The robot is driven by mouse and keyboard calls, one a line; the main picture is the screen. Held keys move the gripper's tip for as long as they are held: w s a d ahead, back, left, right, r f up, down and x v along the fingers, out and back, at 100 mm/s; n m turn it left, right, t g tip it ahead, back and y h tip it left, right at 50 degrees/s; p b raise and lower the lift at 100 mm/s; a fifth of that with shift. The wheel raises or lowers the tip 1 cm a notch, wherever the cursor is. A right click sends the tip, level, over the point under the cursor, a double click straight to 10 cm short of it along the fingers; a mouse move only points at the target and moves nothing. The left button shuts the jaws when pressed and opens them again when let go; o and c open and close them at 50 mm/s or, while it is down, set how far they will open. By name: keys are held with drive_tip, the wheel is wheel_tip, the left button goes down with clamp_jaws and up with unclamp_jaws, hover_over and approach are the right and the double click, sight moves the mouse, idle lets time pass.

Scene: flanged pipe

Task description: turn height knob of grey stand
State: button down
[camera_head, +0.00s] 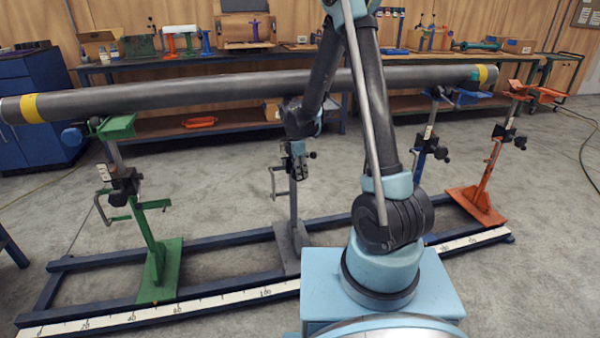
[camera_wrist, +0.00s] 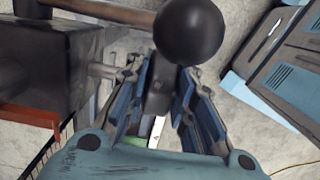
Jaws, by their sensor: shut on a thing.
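The grey stand (camera_head: 293,222) stands upright on the rail below the long pipe, in the middle of the head view. My gripper (camera_head: 299,166) is at its upper part and hides much of it. In the wrist view, my gripper's blue-padded fingers (camera_wrist: 163,95) are on both sides of the height knob's dark stem, shut on it. The knob's round black ball (camera_wrist: 194,30) sticks out past the fingers at the top. A dark block of the stand (camera_wrist: 45,62) is at the left, joined by a short rod.
The long grey pipe (camera_head: 200,92) runs above. A green stand (camera_head: 160,262) is to the left; blue (camera_head: 418,168) and orange (camera_head: 476,200) stands are to the right. A blue rail with a white scale (camera_head: 130,318) lies on the floor. A workbench (camera_head: 225,55) is behind.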

idle(0.3)
drive_tip(key=c, duration=1.4)
unclamp_jaws()
drive_tip(key=shift+o, duration=0.2)
drive_tip(key=shift+r, duration=0.1)
drive_tip(key=shift+a+r, duration=0.25)
drive_tip(key=shift+r, duration=1.55)
drive_tip(key=shift+a+r, duration=0.2)
drive_tip(key=shift+r, duration=1.55)
